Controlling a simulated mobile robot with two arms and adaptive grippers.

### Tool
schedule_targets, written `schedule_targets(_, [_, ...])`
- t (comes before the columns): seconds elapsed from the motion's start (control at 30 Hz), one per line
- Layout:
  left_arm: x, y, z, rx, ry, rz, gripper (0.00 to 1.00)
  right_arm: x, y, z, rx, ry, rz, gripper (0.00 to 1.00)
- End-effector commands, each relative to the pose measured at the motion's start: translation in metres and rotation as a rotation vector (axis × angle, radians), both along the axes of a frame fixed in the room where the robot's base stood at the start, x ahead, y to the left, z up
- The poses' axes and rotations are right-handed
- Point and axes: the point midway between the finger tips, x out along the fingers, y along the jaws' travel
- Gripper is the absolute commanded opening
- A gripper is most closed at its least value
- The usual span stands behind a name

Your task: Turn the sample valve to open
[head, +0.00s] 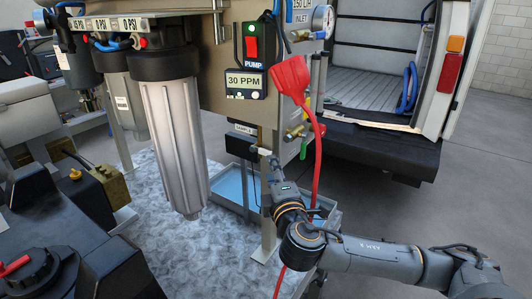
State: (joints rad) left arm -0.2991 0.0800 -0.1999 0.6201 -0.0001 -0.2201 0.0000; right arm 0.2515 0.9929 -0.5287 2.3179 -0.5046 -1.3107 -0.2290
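A small label that seems to read SAMPLE (244,129) is on the panel just below the 30 PPM display. A small pale fitting (261,150) sticks out to the right below this label; I cannot tell for sure that it is the sample valve or how its handle is turned. My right gripper (271,166) reaches up from below, its tip close to this fitting; whether they touch is unclear. Its fingers are too small and dark to tell open from shut. My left gripper is not in view.
A red plug with a red cord (292,80) hangs right of the panel, its cord passing by my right wrist. A brass fitting (297,132) is nearby. A large grey filter housing (175,145) stands left. A blue tray (232,187) lies below. An open van (385,65) is behind.

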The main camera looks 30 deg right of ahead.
Motion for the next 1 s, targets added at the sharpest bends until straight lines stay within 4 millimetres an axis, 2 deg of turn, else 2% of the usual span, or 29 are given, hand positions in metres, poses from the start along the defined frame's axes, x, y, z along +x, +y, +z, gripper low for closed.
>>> schedule_targets(0.03, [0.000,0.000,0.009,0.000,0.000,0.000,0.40,0.011,-0.005,0.005,0.000,-0.001,-0.004,0.40])
schedule_targets(0.1, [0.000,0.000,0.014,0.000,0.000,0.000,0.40,0.025,-0.011,0.005,0.001,0.000,-0.004,0.40])
schedule_targets(0.33, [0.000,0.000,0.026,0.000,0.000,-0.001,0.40,0.060,-0.024,0.002,0.002,0.000,-0.001,0.40])
schedule_targets(0.5, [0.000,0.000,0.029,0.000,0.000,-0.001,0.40,0.071,-0.029,0.001,0.003,0.000,0.001,0.40])
schedule_targets(0.8, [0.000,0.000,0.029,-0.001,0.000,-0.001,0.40,0.073,-0.030,-0.001,0.004,0.001,0.001,0.40])
schedule_targets(0.87, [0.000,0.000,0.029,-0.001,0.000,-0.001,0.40,0.073,-0.030,0.000,0.004,0.001,0.001,0.29])
schedule_targets(1.0, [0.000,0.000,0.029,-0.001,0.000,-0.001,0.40,0.073,-0.030,0.000,0.004,0.001,0.001,0.01])
